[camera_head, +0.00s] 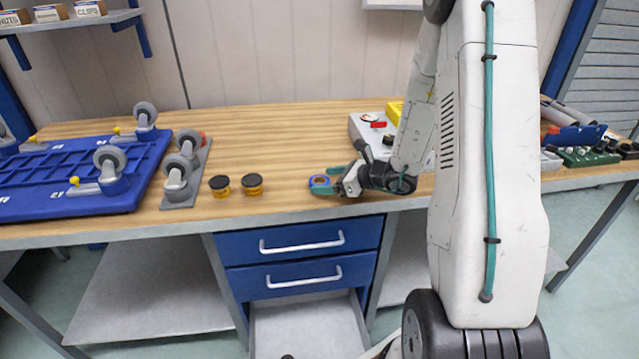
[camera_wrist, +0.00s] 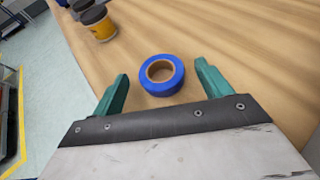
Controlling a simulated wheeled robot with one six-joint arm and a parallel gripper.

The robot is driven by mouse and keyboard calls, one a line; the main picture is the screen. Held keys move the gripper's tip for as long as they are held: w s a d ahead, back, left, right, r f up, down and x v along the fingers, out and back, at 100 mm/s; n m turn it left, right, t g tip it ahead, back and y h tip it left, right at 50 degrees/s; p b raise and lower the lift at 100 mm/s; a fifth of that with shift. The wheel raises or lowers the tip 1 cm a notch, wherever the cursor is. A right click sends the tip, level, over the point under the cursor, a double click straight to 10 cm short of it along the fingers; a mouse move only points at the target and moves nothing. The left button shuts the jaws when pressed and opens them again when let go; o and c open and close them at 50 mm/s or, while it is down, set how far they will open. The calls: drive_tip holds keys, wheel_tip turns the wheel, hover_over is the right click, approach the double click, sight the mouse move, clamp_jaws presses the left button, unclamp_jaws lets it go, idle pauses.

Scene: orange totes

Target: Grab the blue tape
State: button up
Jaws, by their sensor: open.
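The blue tape (camera_wrist: 161,86) is a roll with a brown core, lying flat on the wooden bench. In the wrist view it sits in front of my gripper (camera_wrist: 160,88), between and slightly beyond the two green fingertips. The fingers are spread wide and do not touch it. In the head view the blue tape (camera_head: 320,185) is near the bench's front edge, just left of my gripper (camera_head: 332,181), which comes in from the right. The near finger partly overlaps the tape in that view.
Two black-and-yellow round containers (camera_head: 219,186) (camera_head: 252,184) stand left of the tape. Farther left are grey casters on a plate (camera_head: 190,190) and a blue tray (camera_head: 110,205). A grey control box (camera_head: 362,127) stands behind my gripper. The bench's front edge (camera_head: 290,224) is close.

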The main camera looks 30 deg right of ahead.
drive_tip(key=shift+x, duration=0.9)
drive_tip(key=c, duration=1.1)
drive_tip(key=shift+o, duration=0.2)
drive_tip(key=shift+r, duration=0.1)
